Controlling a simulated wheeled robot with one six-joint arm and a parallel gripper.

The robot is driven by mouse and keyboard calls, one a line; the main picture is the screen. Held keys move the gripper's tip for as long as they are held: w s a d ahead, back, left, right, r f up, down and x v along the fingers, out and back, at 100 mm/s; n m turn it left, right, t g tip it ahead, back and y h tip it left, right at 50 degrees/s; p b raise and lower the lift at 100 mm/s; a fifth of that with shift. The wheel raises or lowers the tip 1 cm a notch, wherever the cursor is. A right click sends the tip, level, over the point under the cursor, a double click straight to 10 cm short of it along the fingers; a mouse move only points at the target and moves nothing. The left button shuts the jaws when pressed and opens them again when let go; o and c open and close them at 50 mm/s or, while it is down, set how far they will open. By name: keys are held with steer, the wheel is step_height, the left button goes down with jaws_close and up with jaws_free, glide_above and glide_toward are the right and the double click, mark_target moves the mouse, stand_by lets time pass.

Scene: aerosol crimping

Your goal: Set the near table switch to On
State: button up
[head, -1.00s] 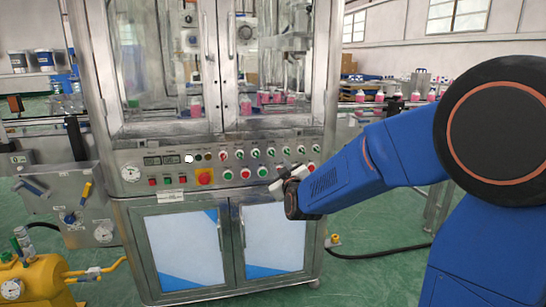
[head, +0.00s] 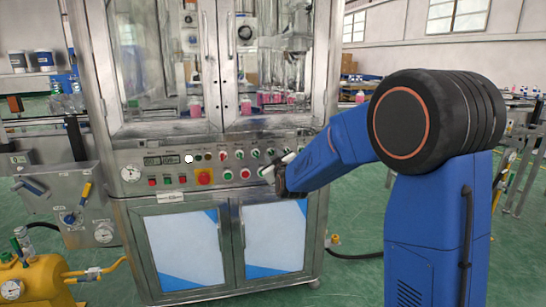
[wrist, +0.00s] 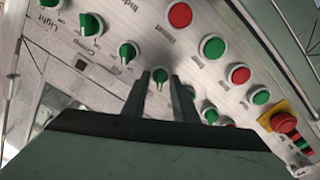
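My gripper (head: 270,172) is at the front of the machine's control panel (head: 140,157), at the lower row of controls. In the wrist view its two dark fingers (wrist: 159,82) point at the panel with a narrow gap between them. A green rotary knob (wrist: 160,75) shows in line with the gap at the fingertips; I cannot tell whether they touch it. Labels are tilted and partly blurred; I cannot read which knob is the near table switch.
A red emergency stop on a yellow plate (wrist: 284,121) lies at the right in the wrist view. Red (wrist: 179,15) and green (wrist: 212,46) buttons sit close to the fingers. Glass doors (head: 165,60) stand above the panel, and a yellow machine (head: 35,280) stands lower left.

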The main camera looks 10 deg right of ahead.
jaws_close()
steer(key=shift+m, duration=0.3)
steer(key=m, duration=1.1)
steer(key=shift+d, duration=0.1)
steer(key=shift+m, duration=0.3)
stand_by(0.4)
jaws_free()
